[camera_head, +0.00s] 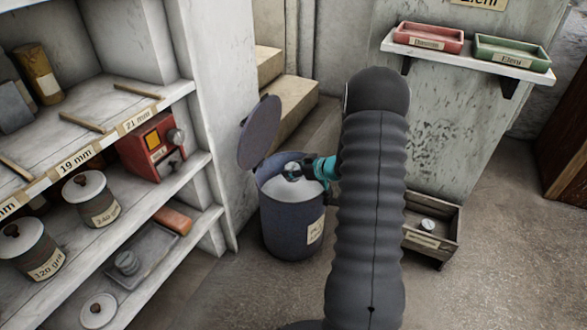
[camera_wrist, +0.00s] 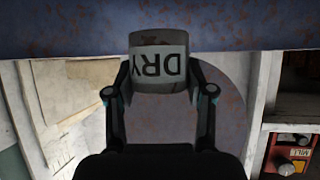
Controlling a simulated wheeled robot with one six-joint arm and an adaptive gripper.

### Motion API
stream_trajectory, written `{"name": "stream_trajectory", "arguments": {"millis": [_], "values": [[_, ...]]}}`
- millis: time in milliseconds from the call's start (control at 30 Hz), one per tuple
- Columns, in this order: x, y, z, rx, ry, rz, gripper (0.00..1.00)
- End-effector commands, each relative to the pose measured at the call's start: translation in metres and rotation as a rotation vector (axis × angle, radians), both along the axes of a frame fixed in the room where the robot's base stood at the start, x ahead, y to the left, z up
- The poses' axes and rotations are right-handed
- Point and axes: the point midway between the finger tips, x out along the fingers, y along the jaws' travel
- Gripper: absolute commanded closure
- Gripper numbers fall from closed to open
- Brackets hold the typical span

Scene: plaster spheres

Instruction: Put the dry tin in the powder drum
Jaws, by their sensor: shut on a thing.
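The dry tin (camera_wrist: 158,72) is pale grey with a dark, rusty end and the word DRY, upside down in the wrist view. My gripper (camera_wrist: 158,85) is shut on it, one finger on each side. In the head view my gripper (camera_head: 296,171) is over the open mouth of the powder drum (camera_head: 280,226), a blue-grey drum with white powder inside. The tin cannot be made out clearly there. The drum's round lid (camera_head: 259,133) stands open at the back left. The drum's rusty blue wall (camera_wrist: 60,30) crosses the top of the wrist view.
Shelves with lidded pots (camera_head: 91,198) and a red box (camera_head: 150,148) stand at the left. A wooden crate (camera_head: 433,243) is right of the drum. A wall shelf (camera_head: 470,60) above holds red and green trays. Floor in front of the drum is clear.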

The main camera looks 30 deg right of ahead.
Motion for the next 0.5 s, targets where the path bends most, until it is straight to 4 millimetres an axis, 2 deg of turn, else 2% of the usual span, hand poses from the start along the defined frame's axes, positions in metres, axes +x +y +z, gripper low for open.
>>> {"name": "stream_trajectory", "arguments": {"millis": [500], "values": [[0.0001,0.0,-0.009,0.0,-0.001,0.0,0.84]]}}
